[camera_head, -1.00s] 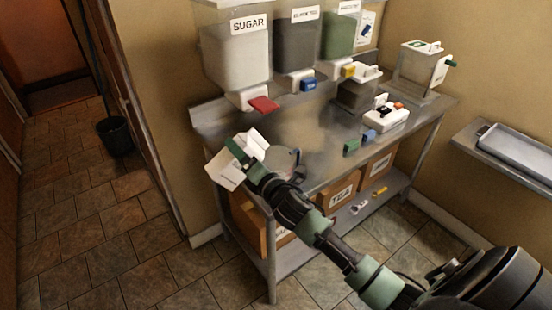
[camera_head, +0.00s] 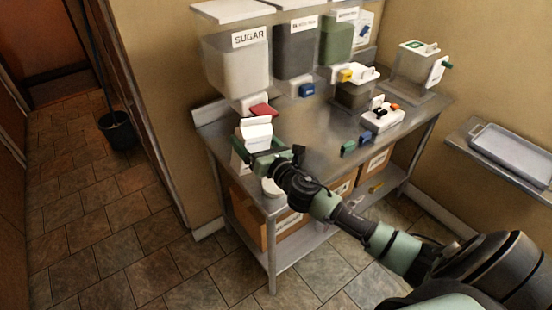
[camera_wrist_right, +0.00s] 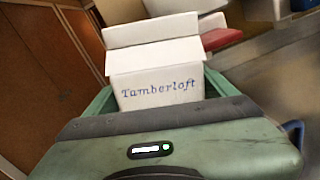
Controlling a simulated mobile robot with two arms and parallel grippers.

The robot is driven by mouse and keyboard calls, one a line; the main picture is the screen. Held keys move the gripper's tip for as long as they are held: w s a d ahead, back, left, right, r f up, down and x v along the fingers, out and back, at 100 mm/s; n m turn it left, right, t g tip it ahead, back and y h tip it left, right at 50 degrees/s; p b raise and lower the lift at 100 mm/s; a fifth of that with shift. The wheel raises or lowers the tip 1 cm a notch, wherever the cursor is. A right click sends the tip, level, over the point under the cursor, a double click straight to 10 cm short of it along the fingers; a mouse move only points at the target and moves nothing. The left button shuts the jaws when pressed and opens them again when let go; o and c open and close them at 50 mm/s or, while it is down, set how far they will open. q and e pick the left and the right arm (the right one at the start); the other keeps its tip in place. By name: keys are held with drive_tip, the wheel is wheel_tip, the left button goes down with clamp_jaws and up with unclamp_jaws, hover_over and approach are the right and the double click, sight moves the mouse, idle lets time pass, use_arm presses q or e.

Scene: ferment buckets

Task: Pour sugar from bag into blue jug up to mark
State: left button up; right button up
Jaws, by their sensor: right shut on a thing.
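My right gripper (camera_head: 262,160) is shut on a white carton-like bag (camera_head: 256,132) at the left end of the metal table. The bag stands about upright. In the right wrist view the bag (camera_wrist_right: 157,85) sits between the green fingers and reads "Tamberloft". Its upper flap stands up; its contents are hidden. A pale round thing (camera_head: 272,188) shows just below the gripper, mostly hidden, perhaps the jug's top. A small blue curved piece (camera_wrist_right: 293,132) shows at the right edge of the wrist view, perhaps the jug's handle. No fill mark can be made out. My left gripper is out of view.
A clear dispenser labelled SUGAR (camera_head: 238,65) with a red tap (camera_head: 263,110) stands behind the bag. Darker dispensers stand to its right. Small green (camera_head: 348,149) and blue blocks and a white device (camera_head: 381,117) lie on the table (camera_head: 318,132). Boxes sit on the lower shelf.

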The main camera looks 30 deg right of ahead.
sight(251, 145)
drive_tip(key=s, duration=0.1)
drive_tip(key=s+a+r+n+p, duration=0.1)
drive_tip(key=s+a+n+p, duration=0.1)
drive_tip(key=shift+s+r, duration=0.2)
drive_tip(key=shift+r, duration=0.05)
drive_tip(key=shift+s+a+r+n, duration=0.1)
drive_tip(key=shift+s+a+n, duration=0.15)
drive_tip(key=shift+s+n, duration=0.2)
idle(0.5)
drive_tip(key=s+a+f+b, duration=0.5)
drive_tip(key=s+f+b, duration=0.2)
drive_tip(key=s+f, duration=0.2)
drive_tip(key=s+a+f+h+b, duration=0.1)
drive_tip(key=s+a+f+b, duration=0.1)
drive_tip(key=s+b, duration=0.5)
drive_tip(key=s+a, duration=0.1)
drive_tip(key=s, duration=0.5)
drive_tip(key=shift+s+m, duration=0.35)
